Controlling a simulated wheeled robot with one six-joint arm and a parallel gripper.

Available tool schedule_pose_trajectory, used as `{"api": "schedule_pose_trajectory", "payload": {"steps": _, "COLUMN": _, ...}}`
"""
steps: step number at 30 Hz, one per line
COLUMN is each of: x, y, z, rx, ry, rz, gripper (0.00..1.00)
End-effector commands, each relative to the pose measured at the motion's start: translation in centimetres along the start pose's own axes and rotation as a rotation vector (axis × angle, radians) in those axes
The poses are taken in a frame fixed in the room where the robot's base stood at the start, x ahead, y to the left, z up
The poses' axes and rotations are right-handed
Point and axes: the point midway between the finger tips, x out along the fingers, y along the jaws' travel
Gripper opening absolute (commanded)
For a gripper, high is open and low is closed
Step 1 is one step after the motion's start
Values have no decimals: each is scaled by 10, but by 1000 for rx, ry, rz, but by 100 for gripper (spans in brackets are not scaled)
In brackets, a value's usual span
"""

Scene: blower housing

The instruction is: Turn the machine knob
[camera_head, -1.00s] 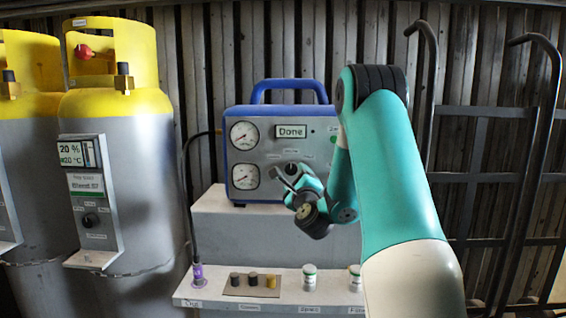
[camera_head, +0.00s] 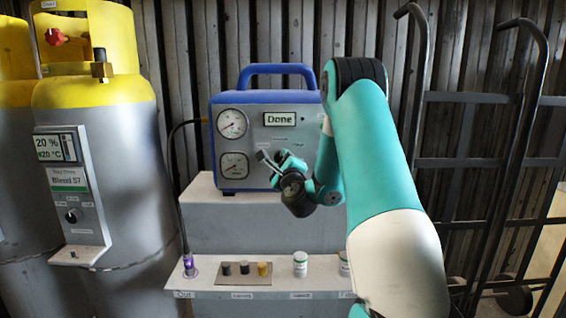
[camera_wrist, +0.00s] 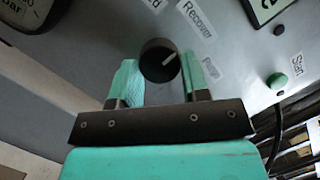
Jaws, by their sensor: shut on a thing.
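The blue and grey machine (camera_head: 265,92) stands on a grey block, and its display reads "Done". Its black knob (camera_wrist: 158,58) with a white pointer line shows in the wrist view. The line points up and right, on the side of the "Recover" and partly hidden "Purge" labels. My gripper (camera_head: 281,158) is at the front panel, and its teal fingers (camera_wrist: 163,78) are shut on the knob, one on each side. In the head view my gripper and wrist hide the knob and part of the panel.
A low shelf (camera_head: 215,291) in front holds a purple-ended hose (camera_head: 188,265), small caps on a plate (camera_head: 244,281) and white jars (camera_head: 300,264). A yellow-topped tank (camera_head: 95,130) with a control panel stands left. Dark hand-truck frames (camera_head: 470,160) stand right.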

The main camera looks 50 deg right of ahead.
Motion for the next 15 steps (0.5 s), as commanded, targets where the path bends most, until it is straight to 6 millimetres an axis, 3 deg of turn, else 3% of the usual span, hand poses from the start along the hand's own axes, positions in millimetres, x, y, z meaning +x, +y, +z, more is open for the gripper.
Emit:
{"api": "schedule_pose_trajectory", "payload": {"steps": 8, "x": 0, "y": -1, "z": 0, "rx": -60, "ry": -3, "rz": 21, "gripper": 19}}
{"api": "schedule_pose_trajectory", "payload": {"steps": 15, "x": 0, "y": -4, "z": 0, "rx": -215, "ry": -13, "rz": 69, "gripper": 19}}
